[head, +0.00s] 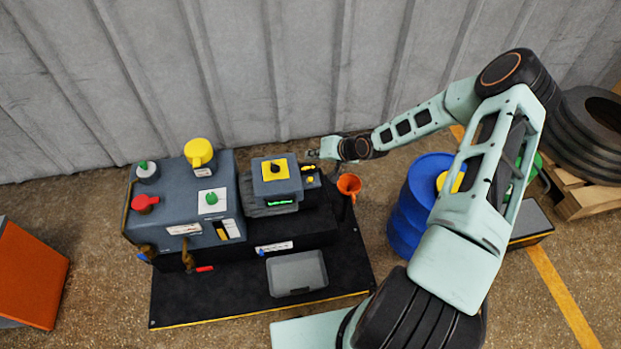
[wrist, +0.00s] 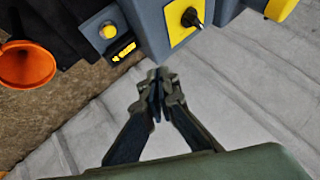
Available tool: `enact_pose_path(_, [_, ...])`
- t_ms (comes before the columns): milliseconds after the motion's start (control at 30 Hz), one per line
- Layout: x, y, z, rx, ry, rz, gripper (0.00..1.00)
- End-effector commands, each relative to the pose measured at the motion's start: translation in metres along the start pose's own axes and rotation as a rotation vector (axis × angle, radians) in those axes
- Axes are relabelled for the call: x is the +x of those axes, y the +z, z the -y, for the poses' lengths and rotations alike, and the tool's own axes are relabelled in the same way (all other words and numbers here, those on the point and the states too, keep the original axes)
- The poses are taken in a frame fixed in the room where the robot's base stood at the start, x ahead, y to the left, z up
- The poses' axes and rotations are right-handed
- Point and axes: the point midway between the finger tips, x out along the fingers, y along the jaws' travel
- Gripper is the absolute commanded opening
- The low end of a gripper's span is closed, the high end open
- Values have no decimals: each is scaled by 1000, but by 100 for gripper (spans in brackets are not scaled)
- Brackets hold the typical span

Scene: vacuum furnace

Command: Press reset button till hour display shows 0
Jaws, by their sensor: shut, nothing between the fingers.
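A round yellow button (wrist: 108,31), which looks like the reset button, sits on a small grey box at the top of the wrist view. A small dark display (wrist: 123,52) with glowing orange characters is beside it; I cannot read its value. In the head view the button (head: 308,168) and display (head: 310,180) are tiny, at the right side of the machine. My gripper (wrist: 158,80) is shut and empty. Its fingertips appear apart from both, below and right of the display in the wrist view. In the head view my gripper (head: 313,155) is close behind the button.
A grey box with a yellow plate and black knob (head: 274,169) stands left of the button; a green-lit display (head: 280,202) is on its front. An orange funnel (head: 349,185) is close on the right. A blue barrel (head: 422,205) stands farther right. The corrugated wall (head: 300,70) is behind.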

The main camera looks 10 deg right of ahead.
Motion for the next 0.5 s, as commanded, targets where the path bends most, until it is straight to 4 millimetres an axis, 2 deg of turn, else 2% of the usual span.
enact_pose_path(267, [2,2,-2,0,2,1,0])
enact_pose_path(500, [16,12,-12,-1,2,2,0])
